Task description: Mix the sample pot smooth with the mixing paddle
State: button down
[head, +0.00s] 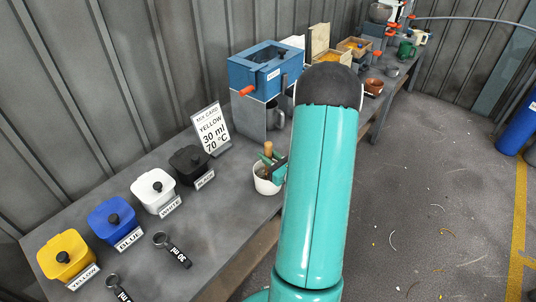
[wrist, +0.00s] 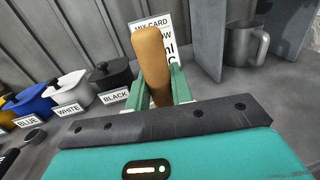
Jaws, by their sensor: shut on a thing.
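The sample pot (head: 267,187) is a small white pot on the bench, just left of my arm in the head view. The mixing paddle's wooden handle (wrist: 153,62) stands up between my gripper's green fingers in the wrist view. My gripper (head: 277,167) is shut on the paddle over the pot in the head view. The handle top (head: 268,148) pokes up above the fingers. My arm hides part of the bench beside the pot. The paddle's lower end and the pot's contents cannot be made out.
Yellow (head: 66,256), blue (head: 112,218), white (head: 154,190) and black (head: 190,164) lidded tubs line the bench on the left. A measuring scoop (head: 172,248) lies in front of them. A mix card (head: 211,129) stands behind the pot. A grey mug (head: 275,115) is under the blue box (head: 262,70).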

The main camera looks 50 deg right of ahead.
jog(key=shift+f, duration=0.5)
dwell(0.6)
dwell(0.4)
